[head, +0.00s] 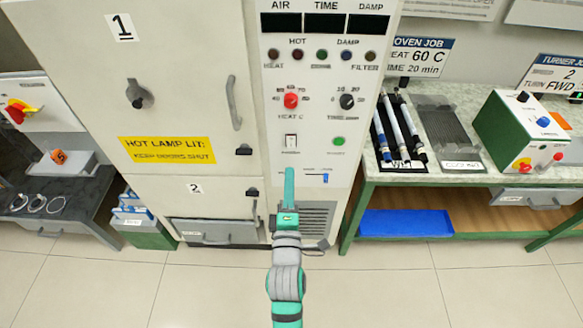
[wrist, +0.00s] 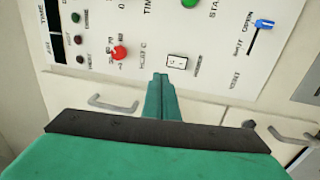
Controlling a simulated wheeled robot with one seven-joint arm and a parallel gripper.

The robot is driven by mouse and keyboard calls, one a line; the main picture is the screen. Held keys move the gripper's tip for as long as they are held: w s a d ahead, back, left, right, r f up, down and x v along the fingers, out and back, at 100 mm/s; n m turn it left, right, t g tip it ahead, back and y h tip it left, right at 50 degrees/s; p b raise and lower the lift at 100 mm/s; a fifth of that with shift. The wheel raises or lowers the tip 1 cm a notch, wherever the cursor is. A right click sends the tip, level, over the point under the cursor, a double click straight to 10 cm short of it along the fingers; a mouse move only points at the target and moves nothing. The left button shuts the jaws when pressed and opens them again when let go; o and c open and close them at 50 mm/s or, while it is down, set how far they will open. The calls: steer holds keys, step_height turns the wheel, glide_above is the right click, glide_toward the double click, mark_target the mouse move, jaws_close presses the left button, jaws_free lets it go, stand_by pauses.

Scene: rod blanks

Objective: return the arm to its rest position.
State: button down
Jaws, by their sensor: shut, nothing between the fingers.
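My gripper (head: 289,178) is in front of the lower part of the oven's control panel (head: 316,118) in the head view, pointing up and away from me. Its green fingers are together with nothing between them. In the wrist view the fingertips (wrist: 160,78) lie in front of the panel, just left of the white power switch (wrist: 177,62) and below the red heat knob (wrist: 120,52). I cannot tell the gap between the fingertips and the panel. My arm reaches up from the bottom of the head view.
The oven's closed door (head: 170,80) is left of the panel, with a yellow hot lamp sign (head: 167,150). A green-framed bench (head: 460,177) stands right, with rods (head: 398,125), a dark rack (head: 445,131) and a turner box (head: 520,130). The floor (head: 400,285) in front is clear.

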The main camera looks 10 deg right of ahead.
steer(key=shift+s+a+r, duration=0.15)
steer(key=shift+s, duration=0.45)
steer(key=s+a+f+m+g+y, duration=0.1)
steer(key=s+a+f+m+g, duration=0.15)
steer(key=s+f+m, duration=0.75)
steer(key=s+a+f+m+g+y, duration=0.1)
steer(key=s+m, duration=0.5)
steer(key=s, duration=1.8)
steer(key=shift+s+a+f+m, duration=0.3)
steer(key=shift+a+f, duration=0.1)
steer(key=shift+f, duration=0.5)
steer(key=shift+a, duration=0.1)
steer(key=shift+s, duration=0.1)
